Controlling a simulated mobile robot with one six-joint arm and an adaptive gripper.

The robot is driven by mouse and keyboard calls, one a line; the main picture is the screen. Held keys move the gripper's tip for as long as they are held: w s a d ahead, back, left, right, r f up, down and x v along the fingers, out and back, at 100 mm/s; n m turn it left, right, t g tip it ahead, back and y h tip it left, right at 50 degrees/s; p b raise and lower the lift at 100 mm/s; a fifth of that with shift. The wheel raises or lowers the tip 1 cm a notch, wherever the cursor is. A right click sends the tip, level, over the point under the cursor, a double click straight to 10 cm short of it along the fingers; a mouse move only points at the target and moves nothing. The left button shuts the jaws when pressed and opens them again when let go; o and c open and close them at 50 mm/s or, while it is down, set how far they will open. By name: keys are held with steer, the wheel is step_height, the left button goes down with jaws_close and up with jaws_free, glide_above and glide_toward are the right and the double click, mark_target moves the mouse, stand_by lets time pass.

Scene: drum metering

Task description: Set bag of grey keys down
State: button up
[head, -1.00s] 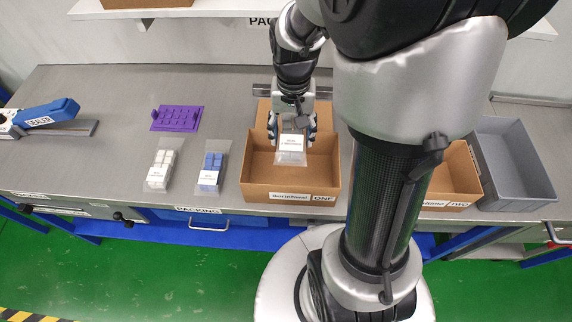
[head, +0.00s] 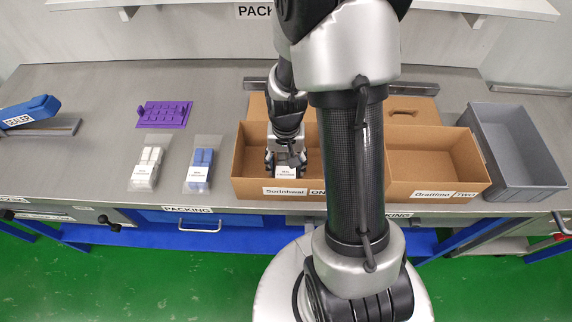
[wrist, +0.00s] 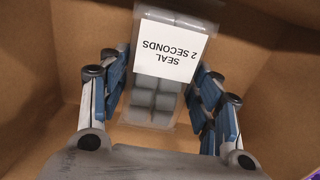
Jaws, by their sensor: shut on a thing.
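The bag of grey keys (wrist: 155,98) is a clear bag of grey blocks with a white label reading "SEAL 2 SECONDS". My gripper (wrist: 160,100) is shut on it, with blue-padded fingers on both sides. In the head view my gripper (head: 286,170) is inside the left cardboard box (head: 247,172), labelled "ONE", and the bag's label (head: 286,174) shows there. Brown cardboard surrounds the bag in the wrist view. I cannot tell whether the bag touches the box floor. My arm hides the right part of the box.
Box TWO (head: 437,172) stands empty to the right, beside an empty grey bin (head: 515,150). A bag of white keys (head: 148,165), a bag of blue keys (head: 202,170), a purple tray (head: 163,114) and a blue sealer (head: 30,112) are to the left on the metal bench.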

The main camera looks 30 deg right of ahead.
steer(key=shift+f, duration=0.15)
steer(key=o, duration=1.2)
